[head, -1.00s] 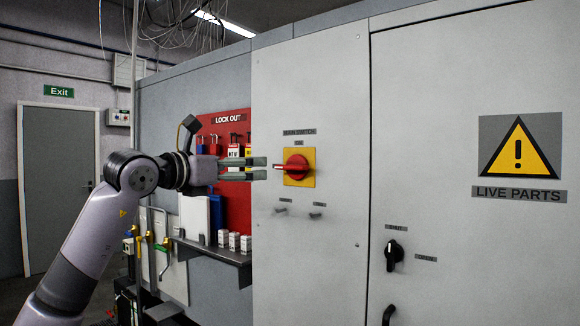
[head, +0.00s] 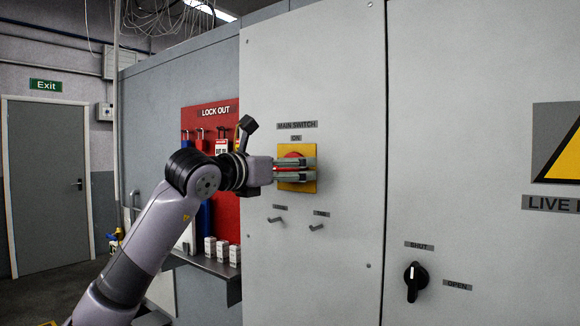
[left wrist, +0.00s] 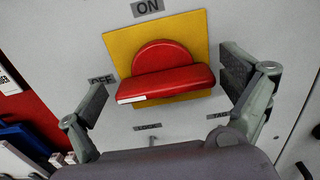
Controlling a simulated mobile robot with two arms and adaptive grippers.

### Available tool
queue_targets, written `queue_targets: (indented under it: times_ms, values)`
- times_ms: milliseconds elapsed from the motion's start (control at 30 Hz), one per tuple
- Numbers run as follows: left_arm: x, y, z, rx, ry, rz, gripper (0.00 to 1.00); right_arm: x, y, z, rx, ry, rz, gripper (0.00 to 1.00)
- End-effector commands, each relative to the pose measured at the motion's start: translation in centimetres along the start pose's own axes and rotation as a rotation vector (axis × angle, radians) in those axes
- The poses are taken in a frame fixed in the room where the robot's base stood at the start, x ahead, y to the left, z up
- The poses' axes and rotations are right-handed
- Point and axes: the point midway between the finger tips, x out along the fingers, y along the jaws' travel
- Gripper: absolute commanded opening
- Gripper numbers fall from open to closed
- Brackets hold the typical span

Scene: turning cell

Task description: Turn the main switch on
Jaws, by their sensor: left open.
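The main switch is a red rotary handle (left wrist: 170,80) on a yellow plate (left wrist: 190,30). In the left wrist view the handle lies crosswise, its white-marked end towards the OFF label (left wrist: 101,79) at the left. The ON label (left wrist: 147,7) is above the plate. My left gripper (head: 313,170) is open in front of the switch and partly covers it in the head view. In the left wrist view its two fingers (left wrist: 165,88) stand apart beyond the two ends of the handle. Contact cannot be told. My right gripper is not in view.
Two small pegs (head: 317,227) stick out below the switch. A black SHUT/OPEN knob (head: 415,280) is on the cabinet door at the right. A red lock-out board (head: 225,210) and a shelf (head: 215,268) with small white boxes are at the left.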

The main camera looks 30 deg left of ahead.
Motion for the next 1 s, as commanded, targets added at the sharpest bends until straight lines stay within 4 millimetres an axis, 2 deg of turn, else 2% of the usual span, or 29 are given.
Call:
queue_targets:
  times_ms: [333,1000]
  values:
    - [0.06,-0.13,0.03,0.001,-0.001,0.001,0.95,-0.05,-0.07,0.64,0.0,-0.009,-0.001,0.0]
    - [0.06,-0.11,0.02,0.001,-0.001,0.001,0.51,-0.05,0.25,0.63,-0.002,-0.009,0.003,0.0]
